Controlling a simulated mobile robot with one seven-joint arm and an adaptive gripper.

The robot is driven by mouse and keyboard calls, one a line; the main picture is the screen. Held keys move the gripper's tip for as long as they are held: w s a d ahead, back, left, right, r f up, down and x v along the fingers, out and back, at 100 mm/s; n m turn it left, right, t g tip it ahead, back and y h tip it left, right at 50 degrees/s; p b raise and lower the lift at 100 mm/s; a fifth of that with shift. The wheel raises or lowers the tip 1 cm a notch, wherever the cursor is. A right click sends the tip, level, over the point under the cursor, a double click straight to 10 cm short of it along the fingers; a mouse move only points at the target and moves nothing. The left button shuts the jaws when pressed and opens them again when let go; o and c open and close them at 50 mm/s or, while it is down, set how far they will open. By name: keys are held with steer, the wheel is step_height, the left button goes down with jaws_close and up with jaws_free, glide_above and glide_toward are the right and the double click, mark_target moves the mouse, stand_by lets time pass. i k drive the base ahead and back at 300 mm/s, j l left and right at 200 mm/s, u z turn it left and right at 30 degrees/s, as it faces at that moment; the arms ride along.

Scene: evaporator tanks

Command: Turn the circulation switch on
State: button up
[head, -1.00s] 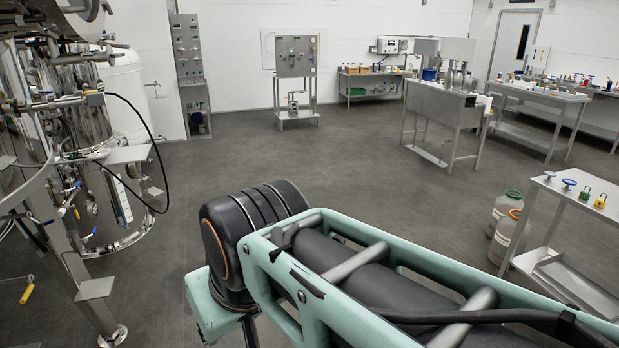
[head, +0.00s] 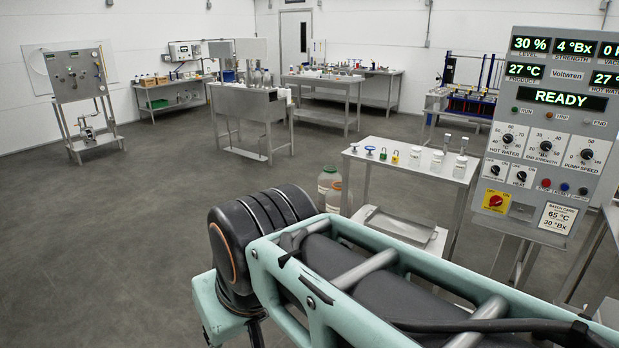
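A grey control panel (head: 540,130) stands at the right edge of the head view, with its display reading READY. Its lower part has two small black selector knobs side by side, a left one (head: 494,171) and a right one (head: 521,176) labelled HEAT. The left knob's label is too small to read, so I cannot tell surely that it is the circulation switch. Both knobs' exact positions are too small to tell. My arm crosses the lower middle of the view, in front of and left of the panel. My gripper is out of view.
A red and yellow rotary switch (head: 497,201) and small push buttons sit low on the panel. A steel table (head: 405,166) with bottles and locks stands left of it, with drums (head: 329,182) beside it. Open grey floor (head: 110,220) lies to the left.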

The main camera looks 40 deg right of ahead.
mark_target(495, 169)
steer(key=z, duration=2.55)
steer(key=u, duration=0.4)
steer(key=i+l+u, duration=0.2)
steer(key=u, duration=0.25)
steer(key=i+l+u, duration=0.15)
steer(key=u, duration=0.3)
steer(key=i+l+u, duration=0.2)
steer(key=l, duration=0.2)
steer(key=l+u, duration=0.2)
steer(key=l, duration=0.15)
steer(key=i+l, duration=0.1)
steer(key=l, duration=0.3)
steer(key=i+l+u, duration=0.1)
steer(key=l, duration=0.3)
steer(key=u, duration=0.35)
